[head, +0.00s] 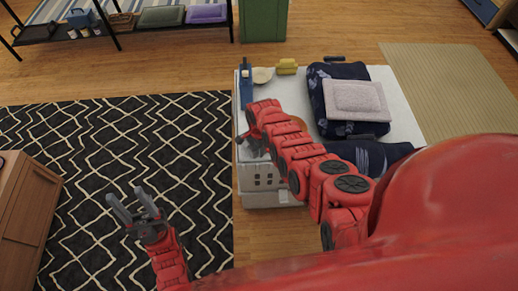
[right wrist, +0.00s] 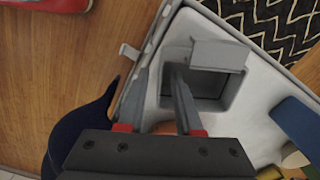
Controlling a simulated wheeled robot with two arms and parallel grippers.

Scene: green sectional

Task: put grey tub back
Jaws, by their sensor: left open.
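The grey tub (right wrist: 222,54) looks like a small square box with a dark inside. It sits at the edge of a white platform (right wrist: 256,105). The head view shows a grey patch by my right gripper (head: 257,138), partly hidden by the arm, that may be the tub. In the right wrist view the fingers of my right gripper (right wrist: 158,85) stand apart. One fingertip overlaps the tub's opening and the other lies left of it. I cannot tell whether they touch or grip it. My left gripper (head: 133,208) is open and empty above the patterned rug.
On the white platform (head: 395,95) lie dark folded bedding (head: 318,98), a pale cushion (head: 356,100), a yellow block (head: 287,67) and a beige bowl (head: 262,75). A blue item (head: 246,84) stands at its left edge. A wooden cabinet (head: 25,205) is at left. The rug (head: 110,140) is clear.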

